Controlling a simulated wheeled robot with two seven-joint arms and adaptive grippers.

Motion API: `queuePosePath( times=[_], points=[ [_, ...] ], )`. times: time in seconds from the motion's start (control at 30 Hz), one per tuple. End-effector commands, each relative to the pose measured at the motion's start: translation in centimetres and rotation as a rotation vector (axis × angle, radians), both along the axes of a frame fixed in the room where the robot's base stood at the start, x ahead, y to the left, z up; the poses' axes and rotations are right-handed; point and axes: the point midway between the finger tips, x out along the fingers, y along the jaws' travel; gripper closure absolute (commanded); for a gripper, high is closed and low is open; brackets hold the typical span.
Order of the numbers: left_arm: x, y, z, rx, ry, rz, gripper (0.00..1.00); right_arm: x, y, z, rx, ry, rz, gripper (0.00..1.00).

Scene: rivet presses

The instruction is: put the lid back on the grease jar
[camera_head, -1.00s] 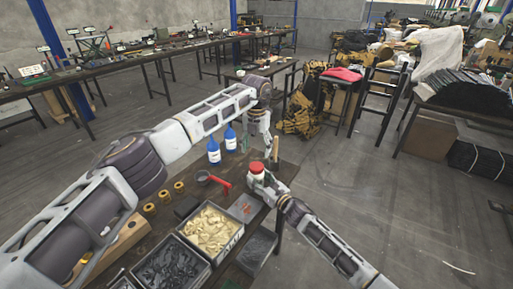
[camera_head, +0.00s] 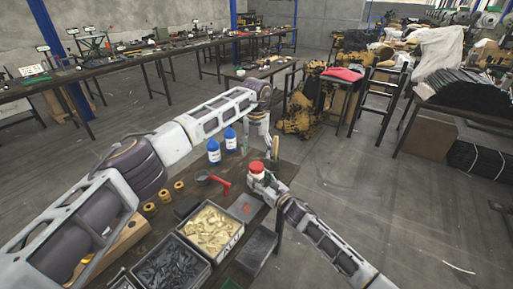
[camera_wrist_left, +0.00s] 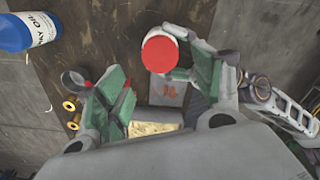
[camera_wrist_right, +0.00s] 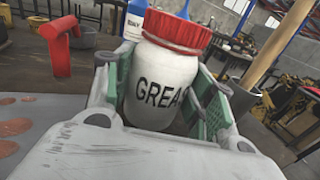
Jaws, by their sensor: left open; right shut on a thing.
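The white grease jar (camera_wrist_right: 163,80) stands in my right gripper (camera_wrist_right: 160,95), whose green-padded fingers are shut around its body. The ribbed red lid (camera_wrist_right: 180,32) sits on top of the jar's mouth; I cannot tell whether it is screwed tight. In the head view the lid (camera_head: 257,167) shows at the table's right edge, with the right gripper (camera_head: 262,182) around the jar below it. My left gripper (camera_head: 257,145) is open and empty, above and behind the lid. In the left wrist view the red lid top (camera_wrist_left: 160,53) shows near the right finger of the left gripper (camera_wrist_left: 160,85).
Two blue bottles (camera_head: 214,153) stand behind on the table. A red-handled tool (camera_head: 223,185) and brass rings (camera_head: 151,208) lie left of the jar. Bins of yellowish pieces (camera_head: 210,228) and dark pieces (camera_head: 170,265) stand in front. A wooden handle (camera_head: 276,147) rises behind the jar.

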Motion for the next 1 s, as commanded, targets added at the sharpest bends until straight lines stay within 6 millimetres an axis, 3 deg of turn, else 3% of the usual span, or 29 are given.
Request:
queuePosePath(
  times=[0.5,1.0],
  points=[
    [-0.1,0.0,-5.6,0.0,0.002,0.0,0.32,0.0,0.0,0.0,0.0,0.0,0.0,1.0],
    [0.0,0.0,-7.0,0.0,0.0,0.0,0.32,0.0,0.0,0.0,0.0,0.0,0.0,1.0]
  ],
)
